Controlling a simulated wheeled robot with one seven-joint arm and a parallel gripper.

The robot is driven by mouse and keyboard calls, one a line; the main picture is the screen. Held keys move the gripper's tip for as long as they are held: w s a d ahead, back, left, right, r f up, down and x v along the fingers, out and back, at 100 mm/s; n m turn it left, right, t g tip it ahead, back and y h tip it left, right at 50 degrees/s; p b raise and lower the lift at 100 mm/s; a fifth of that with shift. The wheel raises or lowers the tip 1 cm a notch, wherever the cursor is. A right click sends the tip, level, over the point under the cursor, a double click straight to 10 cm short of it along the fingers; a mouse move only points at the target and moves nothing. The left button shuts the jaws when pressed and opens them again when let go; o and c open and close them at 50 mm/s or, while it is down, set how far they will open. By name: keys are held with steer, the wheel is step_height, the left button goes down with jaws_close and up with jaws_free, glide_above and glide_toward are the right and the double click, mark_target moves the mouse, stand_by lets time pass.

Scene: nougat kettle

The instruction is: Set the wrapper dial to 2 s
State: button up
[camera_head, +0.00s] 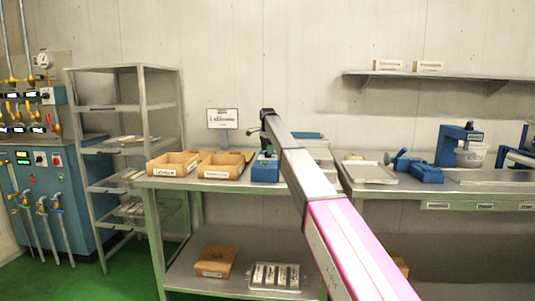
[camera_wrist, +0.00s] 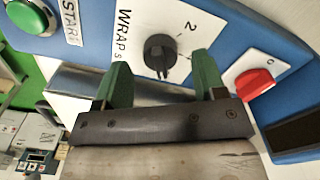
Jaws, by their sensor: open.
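The wrapper dial (camera_wrist: 160,54) is a black knob on a white plate marked "WRAP s" on a blue panel in the wrist view. A "2" is printed up and right of the knob. The knob's ridge looks roughly upright in the picture; which mark it points to I cannot tell. My gripper (camera_wrist: 161,66) is open, its two green fingers on either side of the knob in the picture. Whether they touch it is unclear. In the head view the blue wrapper (camera_head: 265,168) stands on the table under my arm's end, and its dial cannot be made out.
On the same panel are a green START button (camera_wrist: 25,17) to the left and a red switch (camera_wrist: 254,82) to the right. Cardboard boxes (camera_head: 172,164) stand left of the wrapper. A sign (camera_head: 223,118) stands behind, and a tray (camera_head: 368,172) lies to the right.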

steer(key=shift+f, duration=1)
steer(key=c, duration=0.9)
